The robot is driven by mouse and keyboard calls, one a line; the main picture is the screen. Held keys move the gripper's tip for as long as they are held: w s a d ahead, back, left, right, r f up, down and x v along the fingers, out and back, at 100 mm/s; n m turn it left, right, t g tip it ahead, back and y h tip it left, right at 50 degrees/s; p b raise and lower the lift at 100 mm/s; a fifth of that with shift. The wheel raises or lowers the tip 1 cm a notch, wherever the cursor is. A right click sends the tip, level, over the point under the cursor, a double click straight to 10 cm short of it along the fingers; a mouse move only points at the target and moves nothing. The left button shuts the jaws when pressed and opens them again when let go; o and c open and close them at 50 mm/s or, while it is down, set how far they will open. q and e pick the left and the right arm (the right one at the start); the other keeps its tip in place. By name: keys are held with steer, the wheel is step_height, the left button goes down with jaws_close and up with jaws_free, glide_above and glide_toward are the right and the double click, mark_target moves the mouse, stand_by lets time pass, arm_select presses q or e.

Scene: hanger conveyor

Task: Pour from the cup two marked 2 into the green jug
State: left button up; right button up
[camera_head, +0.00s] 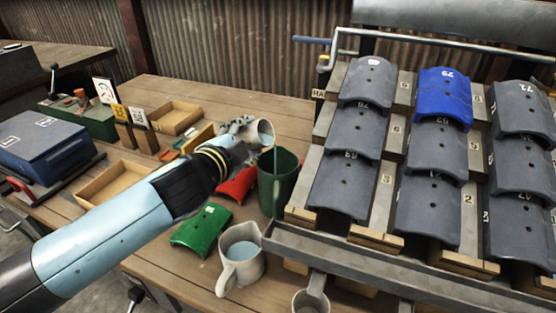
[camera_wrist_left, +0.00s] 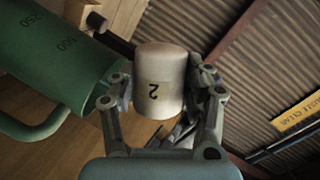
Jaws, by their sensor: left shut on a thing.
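My left gripper (camera_head: 246,127) is shut on the light cup two (camera_head: 265,131), and the mark 2 shows on its side in the left wrist view (camera_wrist_left: 158,70). The cup is tilted, its mouth towards the green jug (camera_head: 289,183). A thin pale blue stream falls from its lip into the jug's mouth. The jug stands upright on the table, and its volume marks show in the left wrist view (camera_wrist_left: 52,52). The liquid level inside the jug is hidden. My right gripper is not in view.
A white jug (camera_head: 241,277) with pale liquid stands in front, near another cup (camera_head: 311,302). A green curved piece (camera_head: 203,228) and a red one (camera_head: 238,186) lie near the jug. The rack of grey and blue curved pieces (camera_head: 357,251) crowds the right side.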

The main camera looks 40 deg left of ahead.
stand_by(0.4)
arm_select(q)
steer(key=shift+d+m, duration=0.1)
steer(key=shift+m, duration=0.4)
steer(key=shift+f, duration=0.1)
steer(key=shift+m+y, duration=0.3)
steer(key=shift+m, duration=0.1)
steer(key=shift+f, duration=0.1)
stand_by(0.3)
steer(key=shift+w+d+m+y, duration=0.1)
steer(key=shift+d+m+y, duration=0.15)
steer(key=shift+m, duration=0.25)
steer(key=shift+f, duration=0.15)
